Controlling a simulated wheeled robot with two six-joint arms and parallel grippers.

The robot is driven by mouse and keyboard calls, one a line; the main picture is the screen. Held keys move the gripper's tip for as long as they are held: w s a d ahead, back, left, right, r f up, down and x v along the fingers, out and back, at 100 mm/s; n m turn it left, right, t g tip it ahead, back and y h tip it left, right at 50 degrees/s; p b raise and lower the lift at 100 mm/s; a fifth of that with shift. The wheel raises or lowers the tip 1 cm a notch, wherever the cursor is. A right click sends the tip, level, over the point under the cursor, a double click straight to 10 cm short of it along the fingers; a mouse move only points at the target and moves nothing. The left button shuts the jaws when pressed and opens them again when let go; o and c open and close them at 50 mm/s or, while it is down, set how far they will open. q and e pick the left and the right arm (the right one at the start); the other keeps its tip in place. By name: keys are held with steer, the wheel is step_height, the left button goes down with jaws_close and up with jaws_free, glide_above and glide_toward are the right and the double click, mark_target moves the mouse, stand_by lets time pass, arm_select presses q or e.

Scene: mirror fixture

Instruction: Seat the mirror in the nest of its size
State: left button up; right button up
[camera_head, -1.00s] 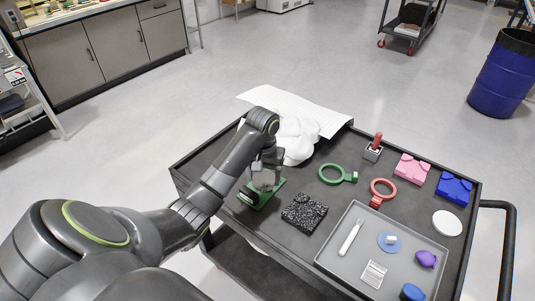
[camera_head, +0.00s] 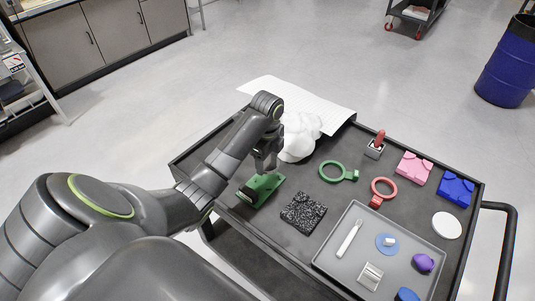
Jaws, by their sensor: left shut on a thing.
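My left gripper (camera_head: 266,168) is above or at a green block (camera_head: 266,186) on the left of the black cart top. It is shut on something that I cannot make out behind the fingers. A dark piece (camera_head: 247,194) sits at the near left end of the green block. Similar stepped blocks, one pink (camera_head: 413,168) and one blue (camera_head: 455,188), stand at the right. I cannot tell which piece is the mirror. A blue disc with a white tab (camera_head: 387,243) lies in the grey tray. My right gripper is not in view.
A speckled black block (camera_head: 304,213), a green ring (camera_head: 333,171), a red ring (camera_head: 383,188), a red-handled piece (camera_head: 376,146) and a white disc (camera_head: 447,225) lie on the cart. The grey tray (camera_head: 344,212) holds several small items. A white crumpled thing (camera_head: 299,138) lies behind my gripper.

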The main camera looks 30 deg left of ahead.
mark_target(267, 162)
arm_select(q)
steer(key=m, duration=0.4)
steer(key=m+p, duration=0.1)
steer(key=m, duration=0.1)
steer(key=shift+s+r, duration=0.1)
steer(key=shift+r, duration=0.25)
steer(key=m, duration=0.4)
steer(key=shift+m, duration=0.3)
step_height(267, 162, down, 4)
steer(key=b, duration=0.5)
steer(key=shift+f, duration=1)
steer(key=shift+p, duration=0.65)
steer(key=shift+f, duration=0.45)
steer(key=shift+p, duration=0.4)
steer(key=shift+f, duration=0.15)
steer(key=o, duration=1.1)
steer(key=shift+d, duration=0.1)
